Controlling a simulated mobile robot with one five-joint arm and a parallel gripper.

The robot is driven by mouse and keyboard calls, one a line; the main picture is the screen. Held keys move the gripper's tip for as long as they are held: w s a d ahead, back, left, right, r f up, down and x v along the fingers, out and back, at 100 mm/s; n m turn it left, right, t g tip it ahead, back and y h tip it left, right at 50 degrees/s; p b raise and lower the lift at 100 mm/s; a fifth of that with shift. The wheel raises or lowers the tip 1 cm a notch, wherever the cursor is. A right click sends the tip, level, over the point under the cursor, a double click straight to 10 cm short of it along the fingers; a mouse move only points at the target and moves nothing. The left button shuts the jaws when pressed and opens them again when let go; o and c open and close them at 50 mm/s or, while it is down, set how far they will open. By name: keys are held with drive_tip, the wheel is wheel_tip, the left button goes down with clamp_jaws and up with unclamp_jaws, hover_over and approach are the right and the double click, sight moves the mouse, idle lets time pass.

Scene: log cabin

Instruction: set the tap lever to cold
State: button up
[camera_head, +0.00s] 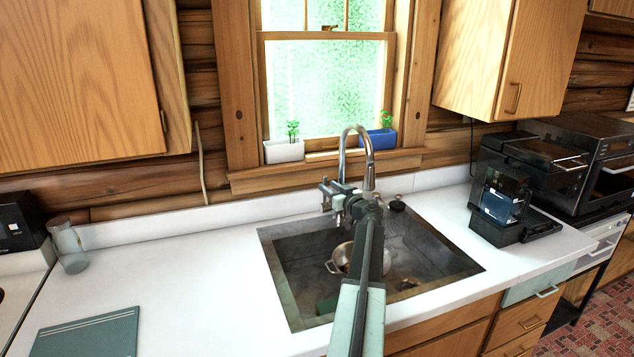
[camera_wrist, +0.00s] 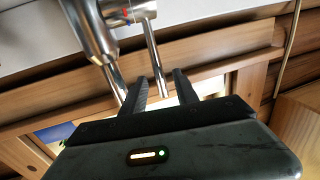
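The chrome tap (camera_head: 359,131) stands behind the sink, its spout arching up in front of the window. In the wrist view the shiny tap body (camera_wrist: 95,28) is at the top left, with a small red and blue mark beside the lever's root. The tap lever (camera_wrist: 152,55) is a thin chrome rod running down from there. My gripper (camera_wrist: 159,80) is open, its two dark fingers apart. The lever lies in line with the gap between them; whether it touches a finger I cannot tell. In the head view my arm hides part of the tap's base.
The sink (camera_head: 300,265) holds a pot (camera_head: 343,258) and other small items. A white planter (camera_head: 284,151) and a blue planter (camera_head: 380,138) stand on the sill. A coffee machine (camera_head: 502,195) is to the right, a glass (camera_head: 68,246) to the left. The left counter is mostly clear.

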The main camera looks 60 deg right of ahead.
drive_tip(key=x, duration=0.6)
drive_tip(key=shift+w+d, duration=0.1)
clamp_jaws()
idle(1.1)
